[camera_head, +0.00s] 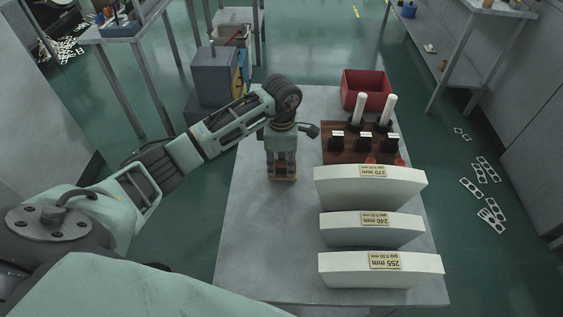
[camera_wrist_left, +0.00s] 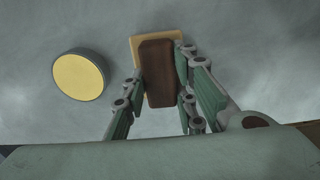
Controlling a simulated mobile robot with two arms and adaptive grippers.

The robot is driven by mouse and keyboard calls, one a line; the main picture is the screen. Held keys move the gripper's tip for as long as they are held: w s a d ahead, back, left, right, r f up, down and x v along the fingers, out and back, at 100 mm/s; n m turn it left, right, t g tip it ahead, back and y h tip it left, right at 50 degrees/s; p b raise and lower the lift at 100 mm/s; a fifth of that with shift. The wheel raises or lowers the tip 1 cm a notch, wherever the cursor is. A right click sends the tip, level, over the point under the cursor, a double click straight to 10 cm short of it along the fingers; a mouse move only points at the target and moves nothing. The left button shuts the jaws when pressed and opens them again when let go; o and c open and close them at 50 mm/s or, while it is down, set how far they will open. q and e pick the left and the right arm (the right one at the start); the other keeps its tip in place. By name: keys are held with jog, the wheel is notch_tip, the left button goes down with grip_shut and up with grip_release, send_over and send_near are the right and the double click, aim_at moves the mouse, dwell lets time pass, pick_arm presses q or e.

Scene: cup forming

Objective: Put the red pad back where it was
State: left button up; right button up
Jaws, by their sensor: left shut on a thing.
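My left gripper (camera_head: 283,176) points down over the left part of the grey table (camera_head: 262,240). Its fingers are shut on a reddish-brown block with a tan piece at its end; the block shows between the fingers in the left wrist view (camera_wrist_left: 158,75). The tan piece (camera_wrist_left: 140,42) sticks out past the block at the far end. I cannot tell if this is the red pad, or if it touches the table. Small red round tops (camera_head: 371,160) show at the near edge of a brown rack (camera_head: 345,157). My right gripper is out of view.
Three white curved blocks stand on the right side: 270 mm (camera_head: 330,190), 240 mm (camera_head: 340,230) and 255 mm (camera_head: 345,270). A red bin (camera_head: 366,88) and two white-handled tools (camera_head: 388,108) are behind. The table's front left is clear.

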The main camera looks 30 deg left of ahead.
aim_at(281, 163)
pick_arm(q)
jog(key=shift+f, duration=0.35)
jog(key=o, duration=1.1)
jog(key=shift+f, duration=0.1)
jog(key=shift+o, duration=0.2)
jog(key=shift+r, duration=0.25)
notch_tip(281, 163, up, 12)
jog(key=b, duration=0.2)
